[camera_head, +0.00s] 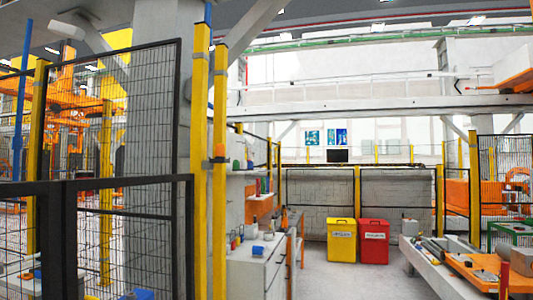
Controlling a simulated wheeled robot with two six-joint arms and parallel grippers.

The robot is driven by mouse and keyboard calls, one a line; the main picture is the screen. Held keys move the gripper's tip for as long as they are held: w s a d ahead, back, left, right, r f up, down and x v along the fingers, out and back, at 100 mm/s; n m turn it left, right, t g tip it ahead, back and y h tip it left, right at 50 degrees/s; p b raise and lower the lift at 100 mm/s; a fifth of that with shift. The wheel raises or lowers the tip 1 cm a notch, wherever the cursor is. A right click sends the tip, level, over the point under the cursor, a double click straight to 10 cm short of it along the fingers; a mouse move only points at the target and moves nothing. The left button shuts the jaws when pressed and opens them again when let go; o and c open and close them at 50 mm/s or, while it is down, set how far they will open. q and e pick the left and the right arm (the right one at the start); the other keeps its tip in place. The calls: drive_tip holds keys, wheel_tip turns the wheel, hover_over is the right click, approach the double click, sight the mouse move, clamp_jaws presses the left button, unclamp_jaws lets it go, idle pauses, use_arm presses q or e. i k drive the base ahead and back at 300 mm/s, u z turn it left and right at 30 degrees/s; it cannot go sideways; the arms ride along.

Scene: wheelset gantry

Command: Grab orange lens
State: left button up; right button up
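I cannot make out an orange lens for certain. A white-and-grey workbench (247,272) stands left of the aisle, with several small red, blue and pale items on top, too small to tell apart. On the long table (423,263) at the right lie grey cylindrical parts and a flat orange piece (482,265), whose kind I cannot tell. Neither of my grippers shows in the head view.
Black mesh fencing (120,220) with yellow posts (220,165) blocks the left foreground. A yellow bin (341,241) and a red bin (374,243) stand at the aisle's far end. The grey floor (345,280) between workbench and right table is clear.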

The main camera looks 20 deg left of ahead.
sight(219, 148)
drive_tip(key=z, duration=0.2)
drive_tip(key=i, duration=1.15)
drive_tip(key=u, duration=0.35)
drive_tip(key=i, duration=1.15)
drive_tip(key=u, duration=0.65)
